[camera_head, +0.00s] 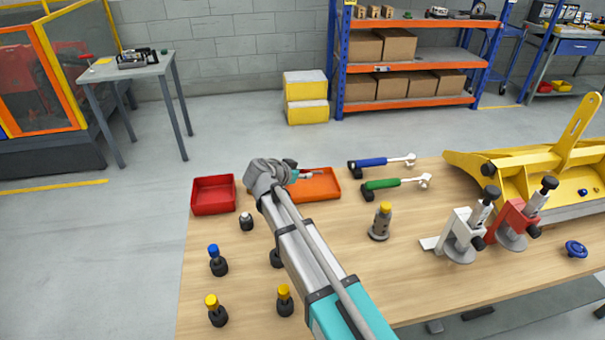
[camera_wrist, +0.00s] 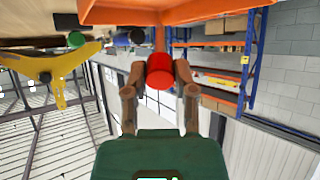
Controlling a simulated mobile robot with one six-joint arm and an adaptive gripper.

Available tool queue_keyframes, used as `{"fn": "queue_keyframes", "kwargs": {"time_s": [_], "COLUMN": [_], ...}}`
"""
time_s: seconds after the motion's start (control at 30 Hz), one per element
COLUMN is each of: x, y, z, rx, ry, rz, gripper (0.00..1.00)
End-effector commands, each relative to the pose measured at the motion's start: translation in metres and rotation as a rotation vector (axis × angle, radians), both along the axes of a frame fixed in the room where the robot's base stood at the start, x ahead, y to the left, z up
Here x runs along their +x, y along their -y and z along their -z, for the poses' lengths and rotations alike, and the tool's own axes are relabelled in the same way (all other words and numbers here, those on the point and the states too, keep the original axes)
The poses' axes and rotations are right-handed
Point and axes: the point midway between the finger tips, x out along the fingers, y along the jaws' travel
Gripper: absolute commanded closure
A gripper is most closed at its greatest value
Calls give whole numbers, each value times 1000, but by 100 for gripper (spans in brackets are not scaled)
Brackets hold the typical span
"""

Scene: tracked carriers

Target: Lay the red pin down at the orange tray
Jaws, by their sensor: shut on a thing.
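The red pin (camera_wrist: 160,71) shows in the wrist view as a red round end between the two fingers. My gripper (camera_wrist: 159,84) is shut on it. In the head view my gripper (camera_head: 306,175) is over the orange tray (camera_head: 327,193), near its back left; my arm hides the tray's left part. The orange tray also shows at the top edge of the wrist view (camera_wrist: 200,12), beyond the fingers and apart from the pin. How high the pin is above the tray floor I cannot tell.
A red tray (camera_head: 213,209) stands left of the orange one. Blue-handled (camera_head: 371,162) and green-handled (camera_head: 381,184) tools lie to the right. A grey pin with yellow top (camera_head: 380,222) and several knobbed pins stand nearer. Clamps (camera_head: 462,235) stand at the right.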

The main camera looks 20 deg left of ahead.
Motion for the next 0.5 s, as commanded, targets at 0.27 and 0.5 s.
{"fn": "queue_keyframes", "kwargs": {"time_s": [0.27,0.5], "x": [0,0], "y": [0,0], "z": [20,25], "rx": [0,0], "ry": [0,0], "rz": [0,0], "gripper": [100,100]}}
